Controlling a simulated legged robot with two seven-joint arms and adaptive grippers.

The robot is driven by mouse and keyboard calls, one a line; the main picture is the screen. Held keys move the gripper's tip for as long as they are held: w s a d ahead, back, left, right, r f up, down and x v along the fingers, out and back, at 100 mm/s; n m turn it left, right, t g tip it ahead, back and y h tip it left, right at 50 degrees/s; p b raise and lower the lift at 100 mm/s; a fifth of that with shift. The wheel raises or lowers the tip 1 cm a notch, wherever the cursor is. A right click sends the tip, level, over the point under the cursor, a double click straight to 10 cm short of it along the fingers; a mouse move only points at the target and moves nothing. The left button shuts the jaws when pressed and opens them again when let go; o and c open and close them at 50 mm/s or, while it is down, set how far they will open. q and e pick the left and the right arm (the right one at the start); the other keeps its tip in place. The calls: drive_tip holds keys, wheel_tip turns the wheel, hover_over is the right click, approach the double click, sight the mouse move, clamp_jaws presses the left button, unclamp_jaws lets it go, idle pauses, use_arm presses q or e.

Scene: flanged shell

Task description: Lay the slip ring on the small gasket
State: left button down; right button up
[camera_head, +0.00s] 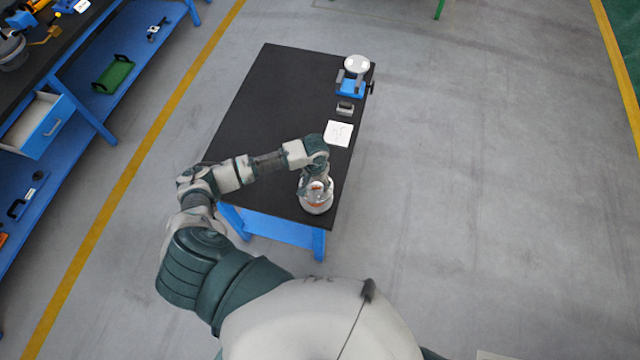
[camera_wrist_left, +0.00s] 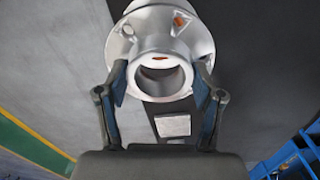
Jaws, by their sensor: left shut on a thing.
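A silver ring, which I take for the slip ring (camera_wrist_left: 142,84), sits between the two fingers of my left gripper (camera_wrist_left: 160,90) in the left wrist view. The fingers press on its sides. Behind it is a pale flanged shell (camera_wrist_left: 198,30) with orange spots; it also stands at the table's near right corner in the head view (camera_head: 317,206). My left gripper (camera_head: 314,183) is right over the shell there. Orange shows through the ring's opening, possibly the small gasket (camera_wrist_left: 160,58), but I cannot tell for sure. Whether ring and shell touch is unclear.
The black table (camera_head: 262,110) is mostly clear on its left. A white marked sheet (camera_head: 338,133), a small grey block (camera_head: 345,108) and a blue fixture (camera_head: 351,88) with a white round top line its right side. A blue workbench (camera_head: 85,110) stands at left.

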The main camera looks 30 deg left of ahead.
sight(316, 186)
use_arm(q)
wheel_tip(316, 186, down, 4)
drive_tip(key=shift+w+a+b, duration=0.1)
drive_tip(key=shift+a+b, duration=0.05)
drive_tip(key=shift+b, duration=0.45)
drive_tip(key=shift+f+b, duration=0.6)
drive_tip(key=shift+b, duration=0.25)
drive_tip(key=shift+f, duration=0.5)
drive_tip(key=shift+c, duration=0.8)
unclamp_jaws()
drive_tip(key=shift+o, duration=0.4)
drive_tip(key=shift+f, duration=0.1)
